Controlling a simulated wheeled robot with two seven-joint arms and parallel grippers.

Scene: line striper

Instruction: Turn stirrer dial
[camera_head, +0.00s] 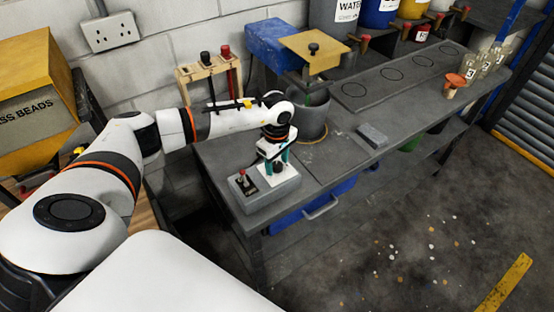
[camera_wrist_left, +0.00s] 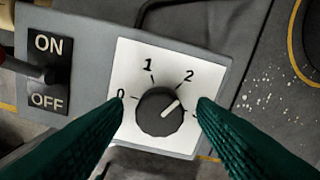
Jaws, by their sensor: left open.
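The stirrer dial (camera_wrist_left: 160,113) is a round black knob on a white plate (camera_wrist_left: 196,58) marked 0, 1, 2 and 3. Its pale pointer line points up and right, between 2 and 3. The 3 is partly covered by the right-hand finger. My left gripper (camera_wrist_left: 160,108) is open, with one green fingertip on each side of the dial and a visible gap to it. In the head view, my left gripper (camera_head: 275,158) reaches down over the grey control box (camera_head: 265,199). My right gripper is not in view.
An ON/OFF switch (camera_wrist_left: 28,72) with a red lever sits left of the dial on the same box. Behind the gripper stand a grey pot (camera_head: 312,122) and a wooden rack (camera_head: 195,72). A grey block (camera_head: 372,135) lies on the bench to the right.

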